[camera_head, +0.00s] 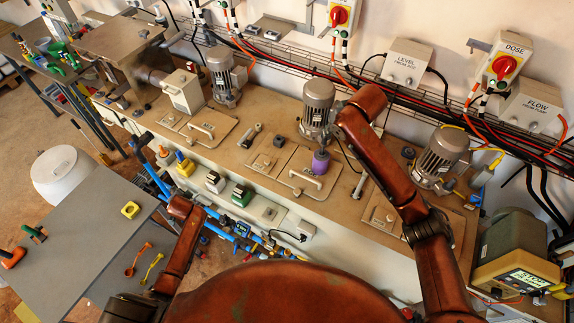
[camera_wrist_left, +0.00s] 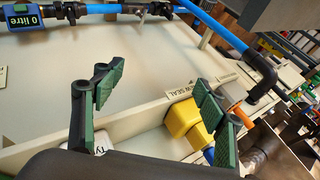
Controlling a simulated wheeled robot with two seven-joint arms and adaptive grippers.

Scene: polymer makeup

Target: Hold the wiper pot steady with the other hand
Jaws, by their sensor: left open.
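My left gripper (camera_wrist_left: 155,105) is open in the left wrist view, its two green-padded fingers wide apart with nothing gripped. A yellow block (camera_wrist_left: 184,120) stands beyond the right finger, by a pale ledge with a "SEAL" label, and the finger partly covers it. A blue part shows below it. In the head view a yellow piece with blue (camera_head: 185,165) sits on the cabinet's front edge. A purple cylinder (camera_head: 320,163) stands on the bench. I cannot tell which thing is the wiper pot. My left fingers are not clear in the head view; my right gripper is not seen.
Blue pipes and a "0 litre" meter (camera_wrist_left: 24,15) lie near the left gripper. Grey motors (camera_head: 318,105) stand on the brown bench.

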